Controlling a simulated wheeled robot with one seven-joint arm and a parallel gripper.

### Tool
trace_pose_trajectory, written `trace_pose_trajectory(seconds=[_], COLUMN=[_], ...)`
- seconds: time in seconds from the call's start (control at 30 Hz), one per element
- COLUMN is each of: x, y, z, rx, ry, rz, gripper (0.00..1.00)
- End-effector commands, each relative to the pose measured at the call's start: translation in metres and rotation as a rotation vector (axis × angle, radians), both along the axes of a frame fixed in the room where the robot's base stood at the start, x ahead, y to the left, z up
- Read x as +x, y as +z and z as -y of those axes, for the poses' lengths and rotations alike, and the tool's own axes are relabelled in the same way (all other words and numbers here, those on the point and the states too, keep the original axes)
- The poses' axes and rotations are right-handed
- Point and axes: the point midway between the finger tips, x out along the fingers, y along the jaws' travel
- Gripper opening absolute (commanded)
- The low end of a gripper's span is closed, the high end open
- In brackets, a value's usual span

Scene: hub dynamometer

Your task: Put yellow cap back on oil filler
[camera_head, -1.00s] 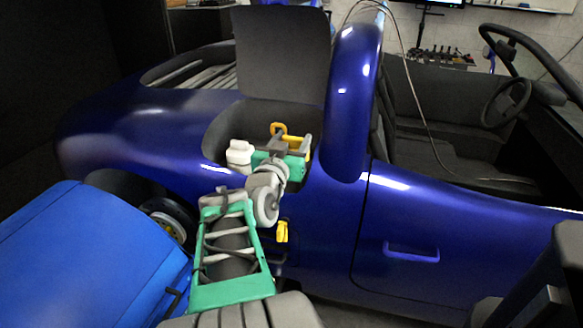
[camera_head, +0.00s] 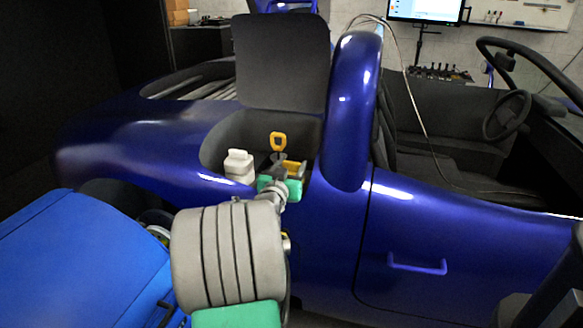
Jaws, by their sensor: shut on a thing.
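The yellow cap (camera_head: 295,167) is between the fingers of my gripper (camera_head: 288,167), which is shut on it in the opening in the blue car's body. My green and grey gripper hides part of the cap. A yellow ring-shaped handle (camera_head: 277,141) stands upright just behind and left of the gripper. The oil filler cannot be made out; my gripper and arm cover the near part of the bay. I cannot tell whether the cap touches anything below it.
A white bottle-like reservoir (camera_head: 239,166) stands close left of my gripper. A dark raised lid (camera_head: 283,62) rises behind the opening. The blue car's rounded pillar (camera_head: 352,115) bounds it on the right. A blue surface (camera_head: 75,265) lies at lower left.

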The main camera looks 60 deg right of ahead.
Motion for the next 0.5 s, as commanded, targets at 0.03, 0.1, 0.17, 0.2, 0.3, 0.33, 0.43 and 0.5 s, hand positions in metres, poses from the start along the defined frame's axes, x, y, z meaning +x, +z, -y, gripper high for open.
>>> trace_pose_trajectory(seconds=[0.03,0.1,0.17,0.2,0.3,0.33,0.43,0.5], x=[0.0000,0.0000,0.0001,0.0001,0.0001,0.0001,0.0001,0.0000], y=[-0.0013,-0.0031,-0.0019,-0.0015,-0.0012,-0.0011,-0.0009,-0.0008], z=[0.0000,0.0001,0.0001,0.0001,0.0001,0.0001,0.0001,0.0001], rx=[-0.001,-0.002,-0.002,-0.002,-0.003,-0.003,-0.003,-0.003], ry=[0.000,0.000,0.000,0.000,0.000,0.000,0.000,0.000], rz=[0.000,0.000,0.000,0.000,0.000,0.000,0.000,0.000], gripper=[0.00,0.00,0.54,0.58,0.66,0.68,0.74,0.74])
